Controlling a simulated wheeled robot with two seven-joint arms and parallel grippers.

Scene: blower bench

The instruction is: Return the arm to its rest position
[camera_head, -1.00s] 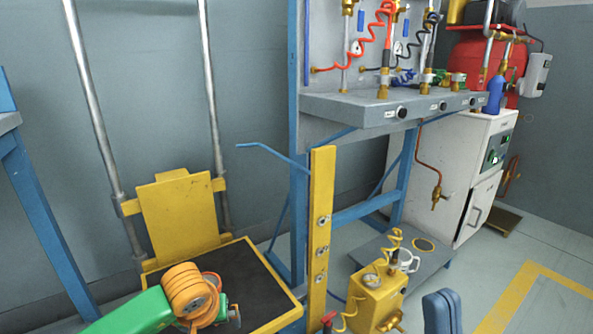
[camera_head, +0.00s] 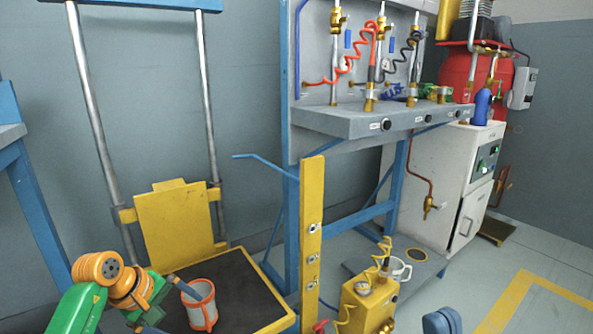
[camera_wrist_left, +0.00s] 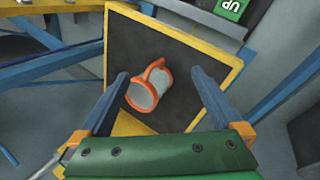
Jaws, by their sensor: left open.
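My left arm enters the head view at the lower left. Its gripper (camera_head: 167,303) has two blue fingers spread apart, with nothing held. A pale mug (camera_head: 199,303) with orange rims stands on the dark platform (camera_head: 238,282) of the yellow-edged lift, close beside the fingers. In the left wrist view the open gripper (camera_wrist_left: 160,82) faces the mug (camera_wrist_left: 146,92), which shows beyond and between the fingertips, with its orange handle up. Blue parts of my right gripper (camera_head: 442,320) show at the bottom edge of the head view; its jaws cannot be made out.
A yellow post (camera_head: 312,235) with a blue lever stands right of the lift. The grey bench shelf (camera_head: 350,122) with hoses is above. A white cabinet (camera_head: 455,185) stands at the right.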

